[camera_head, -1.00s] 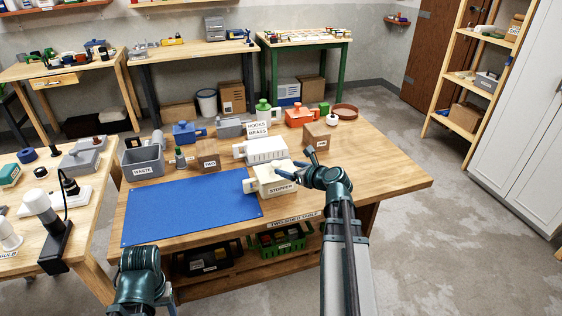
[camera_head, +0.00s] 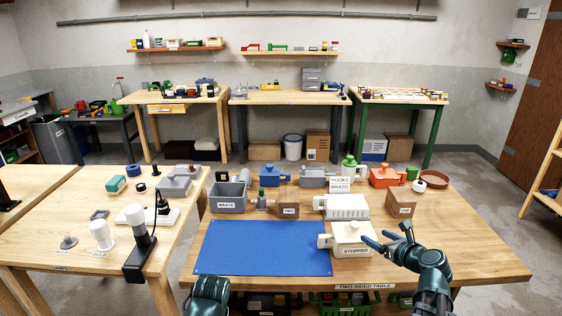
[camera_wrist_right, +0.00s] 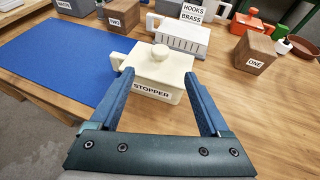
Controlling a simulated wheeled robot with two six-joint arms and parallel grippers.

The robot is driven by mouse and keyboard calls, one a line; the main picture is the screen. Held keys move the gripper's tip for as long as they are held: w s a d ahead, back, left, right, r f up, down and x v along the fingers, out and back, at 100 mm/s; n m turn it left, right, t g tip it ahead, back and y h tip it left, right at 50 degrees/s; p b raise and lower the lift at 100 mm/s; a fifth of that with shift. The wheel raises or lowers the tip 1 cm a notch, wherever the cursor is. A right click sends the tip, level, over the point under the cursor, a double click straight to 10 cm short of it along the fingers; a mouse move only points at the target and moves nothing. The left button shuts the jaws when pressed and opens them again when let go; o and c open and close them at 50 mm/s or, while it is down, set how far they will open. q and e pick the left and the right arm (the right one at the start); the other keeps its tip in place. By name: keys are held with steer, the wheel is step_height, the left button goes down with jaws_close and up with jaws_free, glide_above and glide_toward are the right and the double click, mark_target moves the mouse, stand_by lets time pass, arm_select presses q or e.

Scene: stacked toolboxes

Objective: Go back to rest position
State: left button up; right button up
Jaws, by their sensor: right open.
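My right gripper (camera_head: 383,240) is open, with its blue fingers spread at the right side of the cream box labelled STOPPER (camera_head: 353,238). In the right wrist view the STOPPER box (camera_wrist_right: 158,70) with its round lid knob stands beyond and between the open fingertips (camera_wrist_right: 160,85), and nothing is held. The box stands on the wooden table with its lid on, beside the blue mat (camera_head: 262,248). Of my left arm, only a dark green rounded part shows at the bottom of the head view; its fingers are hidden.
The two-sided table (camera_head: 480,250) also holds a grey WASTE bin (camera_head: 228,197), a white box (camera_head: 345,207), a wooden block ONE (camera_head: 400,205) and an orange box (camera_head: 386,177). The blue mat is bare. The table's right front area is clear. A lamp (camera_head: 140,245) stands on the left table.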

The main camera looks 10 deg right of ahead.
steer(key=s+a+f+n+g+y+p, duration=0.1)
steer(key=a+f+n+g+y, duration=0.2)
steer(key=a+n, duration=0.8)
steer(key=s+a+f+n+g+y+p, duration=0.1)
steer(key=a+f+n+g+p, duration=0.15)
steer(key=a+n+g, duration=0.8)
steer(key=s+a+f+n+h+p, duration=0.1)
steer(key=s+a+n+h, duration=0.5)
steer(key=s+a+n, duration=0.7)
steer(key=shift+a+f+n+p, duration=0.4)
steer(key=shift+a+f+n, duration=0.4)
steer(key=shift+a+n, duration=1.2)
steer(key=shift+d+n, duration=0.25)
